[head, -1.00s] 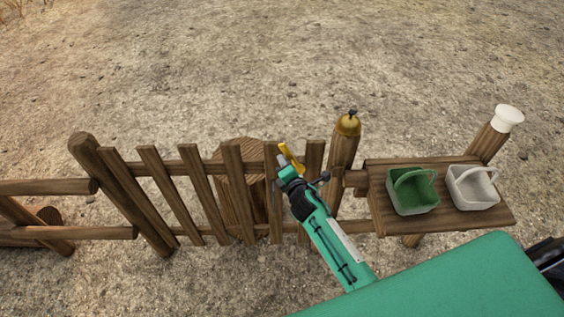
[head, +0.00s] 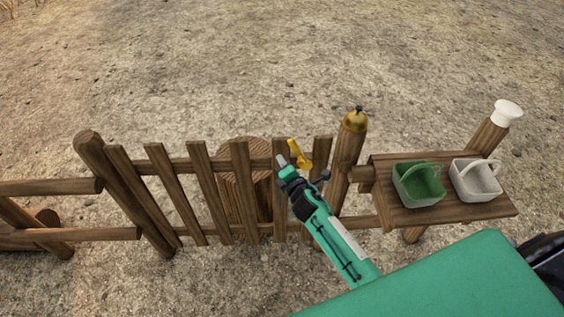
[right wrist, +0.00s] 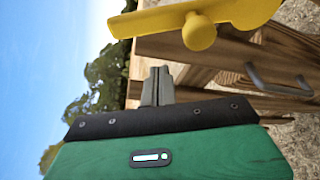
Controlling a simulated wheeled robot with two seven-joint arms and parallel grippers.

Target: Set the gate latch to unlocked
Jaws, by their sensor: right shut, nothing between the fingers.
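The yellow gate latch (head: 300,155) is a flat bar with a round knob, mounted near the top of the wooden gate (head: 198,170) at its right end. In the right wrist view the latch (right wrist: 200,28) crosses the top, its knob facing the gripper. My right gripper (head: 282,160) is beside the latch, just to its left in the head view. In the wrist view its fingertips (right wrist: 159,73) are shut together and empty, with a visible gap between them and the knob. My left gripper is out of view.
A brass-coloured bell-like cap (head: 354,121) tops the post right of the gate. A wooden shelf (head: 440,215) holds a green basket (head: 418,185) and a white basket (head: 475,180). A stump (head: 240,150) stands behind the gate. A dark handle (right wrist: 279,80) shows in the wrist view.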

